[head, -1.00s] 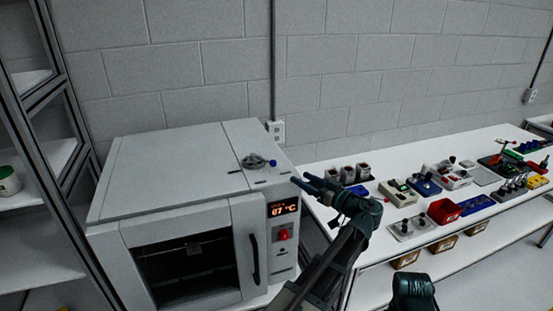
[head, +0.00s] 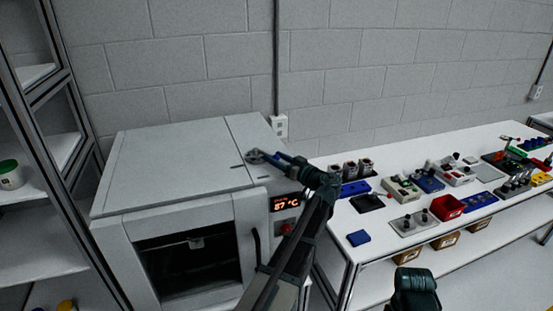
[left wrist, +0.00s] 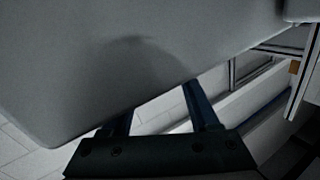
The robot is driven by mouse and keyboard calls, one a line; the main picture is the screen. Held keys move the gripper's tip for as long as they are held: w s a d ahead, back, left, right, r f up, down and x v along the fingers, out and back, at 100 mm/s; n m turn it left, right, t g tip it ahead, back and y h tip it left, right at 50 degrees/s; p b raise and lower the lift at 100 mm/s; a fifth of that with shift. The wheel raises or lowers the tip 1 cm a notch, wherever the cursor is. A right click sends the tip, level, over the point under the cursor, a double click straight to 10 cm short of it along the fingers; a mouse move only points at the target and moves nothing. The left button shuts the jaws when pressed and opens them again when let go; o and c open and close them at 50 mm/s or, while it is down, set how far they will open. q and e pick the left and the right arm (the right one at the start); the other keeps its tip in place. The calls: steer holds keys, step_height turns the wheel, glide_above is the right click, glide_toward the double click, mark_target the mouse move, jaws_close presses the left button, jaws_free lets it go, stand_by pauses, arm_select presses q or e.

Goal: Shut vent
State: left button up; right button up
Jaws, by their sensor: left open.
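The vent (head: 254,156) is a small round grey fitting on the top of the white oven (head: 170,165), near the seam at the right. My left gripper (head: 272,157) reaches over the oven top from the right, with its fingertips at the vent. Its fingers partly cover the vent, and I cannot tell whether they touch it. In the left wrist view the left gripper (left wrist: 160,112) has two dark blue fingers standing apart with nothing seen between them. A large grey surface hides part of them. The vent's setting is too small to read. My right gripper is not seen.
The oven front has a lit display (head: 286,204), a red knob (head: 285,229) and a dark door handle (head: 257,246). A white bench (head: 350,215) with several small devices stands at the right. A shelf rack (head: 40,130) stands close at the left.

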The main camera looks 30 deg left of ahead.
arm_select(q)
steer(key=shift+c, duration=0.2)
jaws_close()
stand_by(1.3)
